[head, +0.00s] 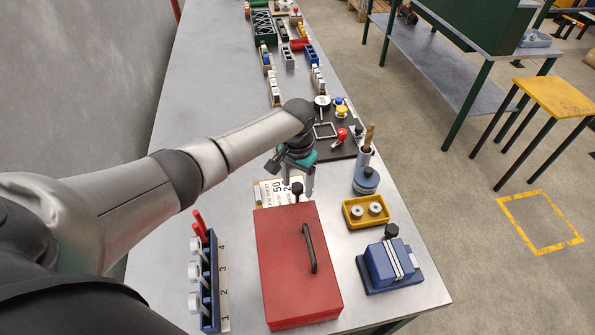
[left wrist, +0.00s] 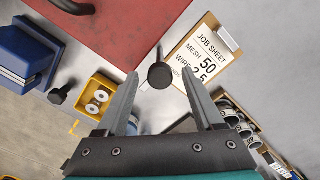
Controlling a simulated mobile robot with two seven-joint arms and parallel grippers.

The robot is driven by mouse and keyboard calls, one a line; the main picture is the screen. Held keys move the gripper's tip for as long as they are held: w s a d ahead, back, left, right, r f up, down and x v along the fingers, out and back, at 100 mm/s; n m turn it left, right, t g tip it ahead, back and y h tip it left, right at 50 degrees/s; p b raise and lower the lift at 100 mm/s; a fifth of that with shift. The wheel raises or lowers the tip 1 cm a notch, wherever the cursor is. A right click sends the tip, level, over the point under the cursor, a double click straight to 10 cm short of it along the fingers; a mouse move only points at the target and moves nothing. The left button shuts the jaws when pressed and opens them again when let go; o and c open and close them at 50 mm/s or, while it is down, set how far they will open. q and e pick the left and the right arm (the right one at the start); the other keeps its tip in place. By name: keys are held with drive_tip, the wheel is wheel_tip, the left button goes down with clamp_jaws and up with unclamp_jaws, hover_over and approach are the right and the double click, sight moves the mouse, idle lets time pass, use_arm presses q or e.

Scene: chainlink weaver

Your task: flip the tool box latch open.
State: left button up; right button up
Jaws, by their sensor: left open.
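The red tool box (head: 283,275) lies on the metal bench with its lid shut and a black handle (head: 309,248) on top. Its latch (head: 297,187), a dark lever with a round black knob, stands at the box's far edge. In the left wrist view the latch knob (left wrist: 160,76) and its stem show beside the red box (left wrist: 118,22). My left gripper (head: 298,182) is open and empty at the latch. In the left wrist view the knob appears between the fingertips (left wrist: 160,73); I cannot tell whether they touch it. My right gripper is not in view.
A job sheet clipboard (head: 268,192) lies by the box's far edge. A yellow tray (head: 352,221) with two spools and a blue block (head: 375,272) with a black knob stand to the right. A blue numbered rack (head: 210,290) stands to the left.

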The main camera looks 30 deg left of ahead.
use_arm(q)
wheel_tip(320, 180, up, 15)
drive_tip(key=shift+p, duration=0.35)
idle(0.5)
